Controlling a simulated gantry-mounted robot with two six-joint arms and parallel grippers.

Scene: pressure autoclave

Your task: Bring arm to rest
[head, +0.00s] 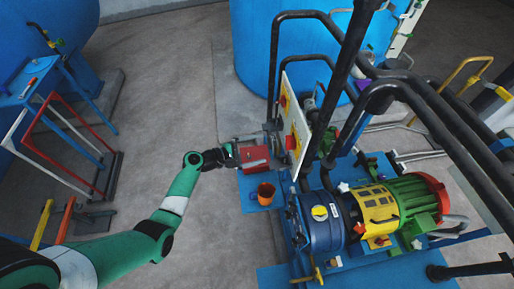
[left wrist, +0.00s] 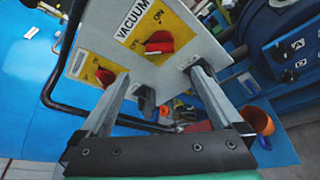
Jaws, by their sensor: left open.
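My left arm comes in from the lower left of the head view, green with white bands. My left gripper (head: 228,155) is at its end, close to the red box and left of the control panel (head: 296,122). In the left wrist view the two fingers of my left gripper (left wrist: 160,74) are spread wide apart with nothing held between them. Beyond them is the same panel (left wrist: 183,43), labelled "VACUUM", with a red knob (left wrist: 160,43) and a second red knob (left wrist: 104,77). I cannot tell whether a finger touches the panel. My right gripper is not in view.
A red box (head: 254,158) and an orange cup (head: 265,194) are near the gripper. A pump with a green and yellow motor (head: 378,207) and black pipes (head: 440,115) fill the right. A blue tank (head: 252,60) stands behind.

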